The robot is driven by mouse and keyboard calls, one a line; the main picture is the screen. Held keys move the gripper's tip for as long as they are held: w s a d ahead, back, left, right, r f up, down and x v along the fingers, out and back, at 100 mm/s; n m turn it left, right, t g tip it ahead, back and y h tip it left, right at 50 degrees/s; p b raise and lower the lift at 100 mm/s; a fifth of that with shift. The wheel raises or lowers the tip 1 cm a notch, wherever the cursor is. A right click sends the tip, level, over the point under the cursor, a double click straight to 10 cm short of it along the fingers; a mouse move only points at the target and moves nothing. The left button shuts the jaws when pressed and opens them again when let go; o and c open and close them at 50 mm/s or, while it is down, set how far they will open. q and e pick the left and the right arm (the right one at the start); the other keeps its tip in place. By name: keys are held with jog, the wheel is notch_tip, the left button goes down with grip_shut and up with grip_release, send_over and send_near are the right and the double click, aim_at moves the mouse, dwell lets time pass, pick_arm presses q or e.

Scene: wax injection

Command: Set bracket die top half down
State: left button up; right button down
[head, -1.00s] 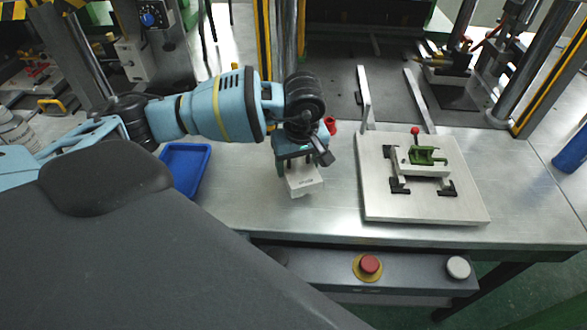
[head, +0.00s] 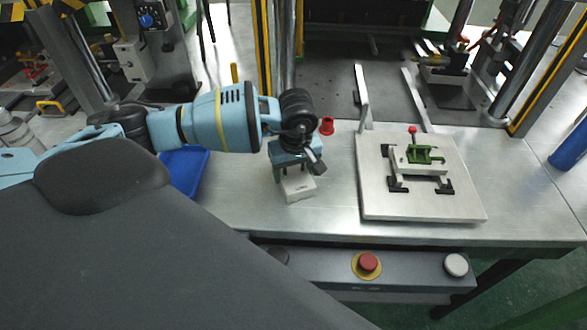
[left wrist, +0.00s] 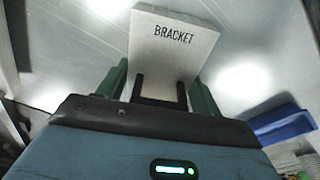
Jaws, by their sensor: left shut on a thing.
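The bracket die top half (head: 298,187) is a light grey block under my left gripper (head: 291,172), left of the fixture plate. My left gripper is shut on it. In the left wrist view the block (left wrist: 172,48) carries the word BRACKET and sits between the fingers (left wrist: 160,90). It is at or just above the metal table; I cannot tell whether it touches. The fixture plate (head: 425,206) holds a light block with a green part (head: 424,154) on it, between black clamps. My right gripper is not in view.
A blue tray (head: 184,172) lies left of the gripper, partly behind my arm. A red cup-like thing (head: 327,126) stands behind the gripper. A front panel carries a red button (head: 368,262) and a white button (head: 456,265). The table (head: 335,215) is clear between block and plate.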

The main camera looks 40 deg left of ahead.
aim_at(296, 176)
pick_arm(q)
jog(key=o, duration=1.5)
jog(key=r, duration=0.8)
jog(key=s+d+r, duration=0.1)
jog(key=r, duration=0.3)
jog(key=shift+d+r, duration=0.1)
jog(key=shift+r, duration=0.05)
